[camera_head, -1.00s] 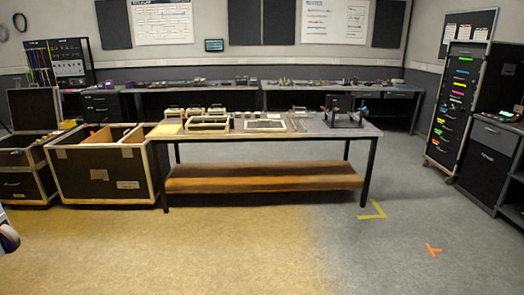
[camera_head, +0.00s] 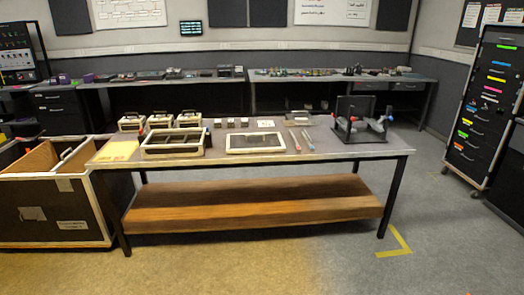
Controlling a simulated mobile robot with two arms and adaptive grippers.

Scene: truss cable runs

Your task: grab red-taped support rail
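Two thin rails lie side by side on the worktable (camera_head: 225,160), right of its middle. The left rail (camera_head: 295,141) looks reddish, and I take it as the red-taped support rail. The other rail (camera_head: 308,139) beside it looks grey-blue. Both are small at this distance, so the tape is hard to make out. Neither of my grippers shows in the head view.
A black fixture (camera_head: 360,122) with red and blue parts stands at the table's right end. A framed tray (camera_head: 256,143) and a compartment box (camera_head: 174,143) lie left of the rails. An open case (camera_head: 45,212) stands left of the table. The floor in front is clear.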

